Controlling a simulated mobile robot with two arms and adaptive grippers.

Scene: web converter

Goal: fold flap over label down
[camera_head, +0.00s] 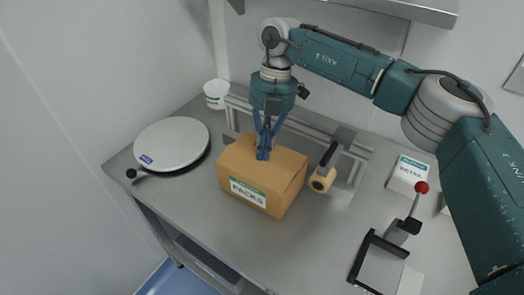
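A brown cardboard box (277,174) stands on the metal table, with a white and green label (248,192) reading "PACKS" on its front side. Its top looks closed, though my gripper covers part of it. My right gripper (263,155) points down at the middle of the box top. Its blue fingers look close together and seem to touch or nearly touch the top; I cannot tell whether anything is between them. A flap over the label cannot be made out. My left gripper is not in view.
A tape dispenser (322,179) stands close to the right of the box. A round white plate-like device (171,144) and a white cup (216,94) are at the left and back. A white box (407,174) and a black-framed device with a red-knobbed lever (421,187) are at the right. The table's front left is clear.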

